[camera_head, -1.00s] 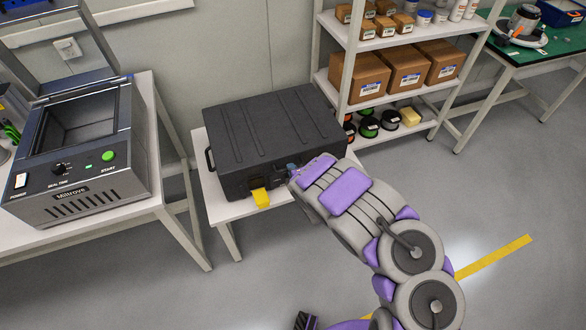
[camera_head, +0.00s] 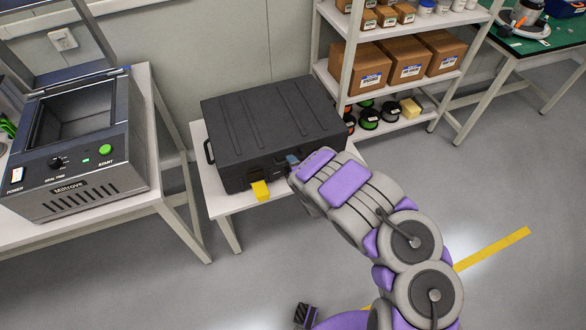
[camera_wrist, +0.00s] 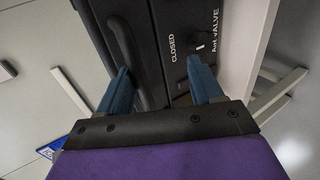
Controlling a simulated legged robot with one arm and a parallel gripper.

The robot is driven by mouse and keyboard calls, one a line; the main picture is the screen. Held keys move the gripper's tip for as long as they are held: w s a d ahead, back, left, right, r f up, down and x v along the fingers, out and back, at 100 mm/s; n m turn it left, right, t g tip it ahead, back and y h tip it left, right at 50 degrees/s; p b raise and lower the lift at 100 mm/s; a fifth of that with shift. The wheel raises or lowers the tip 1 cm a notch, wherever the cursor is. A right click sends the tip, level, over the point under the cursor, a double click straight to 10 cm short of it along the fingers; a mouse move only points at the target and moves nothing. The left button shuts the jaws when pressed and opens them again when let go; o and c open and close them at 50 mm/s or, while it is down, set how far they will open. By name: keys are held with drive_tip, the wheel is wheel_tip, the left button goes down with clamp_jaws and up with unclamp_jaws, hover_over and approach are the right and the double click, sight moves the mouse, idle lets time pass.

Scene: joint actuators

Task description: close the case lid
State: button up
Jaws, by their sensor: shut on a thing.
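The black case (camera_head: 272,122) lies on a small white table in the head view. Its ribbed lid looks down on the body, with no clear gap showing. My gripper (camera_head: 292,160) is at the case's front side, right of a yellow tab (camera_head: 261,191). The wrist view shows my two blue fingers (camera_wrist: 163,88) set apart against the dark case front (camera_wrist: 168,45), shut on part of it. A black handle (camera_wrist: 125,50) runs beside the left finger, and the word CLOSED is printed right of it. The exact contact is partly hidden.
A grey sealing machine (camera_head: 75,150) with an open lid stands on a white table at left. A white shelf (camera_head: 395,82) with cardboard boxes and spools stands close at the case's right.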

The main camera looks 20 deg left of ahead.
drive_tip(key=shift+s+d+f, duration=0.15)
drive_tip(key=shift+s+f, duration=0.15)
drive_tip(key=shift+f, duration=0.05)
drive_tip(key=p+v, duration=0.7)
drive_tip(key=v, duration=1)
drive_tip(key=shift+r+p, duration=0.3)
drive_tip(key=shift+p, duration=0.1)
drive_tip(key=shift+w, duration=0.15)
